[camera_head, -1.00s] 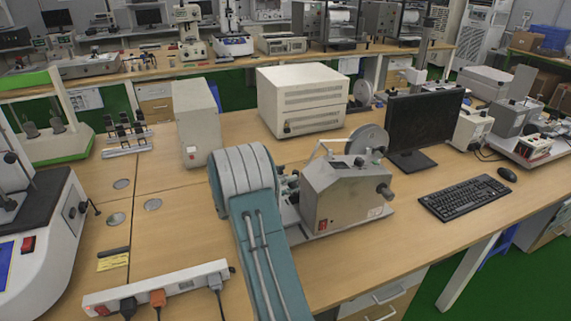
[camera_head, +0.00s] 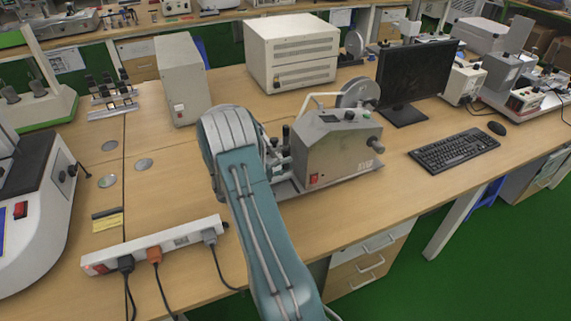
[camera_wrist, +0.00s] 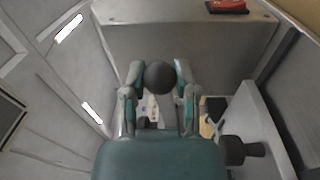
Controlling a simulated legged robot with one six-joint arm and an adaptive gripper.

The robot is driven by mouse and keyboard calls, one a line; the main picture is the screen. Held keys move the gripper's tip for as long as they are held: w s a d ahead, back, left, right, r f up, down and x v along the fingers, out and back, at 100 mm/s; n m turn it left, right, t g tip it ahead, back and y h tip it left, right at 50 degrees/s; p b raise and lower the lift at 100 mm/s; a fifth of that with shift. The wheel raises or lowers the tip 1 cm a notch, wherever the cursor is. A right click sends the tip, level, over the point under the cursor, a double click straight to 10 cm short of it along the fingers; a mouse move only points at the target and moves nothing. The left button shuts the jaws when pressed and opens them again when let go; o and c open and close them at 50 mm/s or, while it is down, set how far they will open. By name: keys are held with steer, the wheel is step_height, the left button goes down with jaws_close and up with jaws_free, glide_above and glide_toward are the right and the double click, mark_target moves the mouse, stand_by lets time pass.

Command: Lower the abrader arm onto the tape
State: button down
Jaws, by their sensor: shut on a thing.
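The abrader machine (camera_head: 335,155) is a grey metal box on the bench, with a red switch, a wheel (camera_head: 358,94) behind it and a pale bent arm or rod (camera_head: 322,98) at its top left. My teal arm hides its left part in the head view. In the wrist view my gripper (camera_wrist: 160,78) is shut on a dark round knob (camera_wrist: 160,75), in front of the machine's grey side (camera_wrist: 185,55). The tape cannot be made out, and whether the knob belongs to the abrader arm cannot be told.
A monitor (camera_head: 417,82), keyboard (camera_head: 454,151) and mouse (camera_head: 497,128) stand right of the machine. A white power strip (camera_head: 155,245) with cables lies at the front left. Two beige boxes stand behind. A black knob (camera_wrist: 240,150) is close by my gripper's right.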

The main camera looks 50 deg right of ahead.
steer(key=shift+c, duration=2.1)
jaws_free()
steer(key=v, duration=1.2)
steer(key=shift+f, duration=0.1)
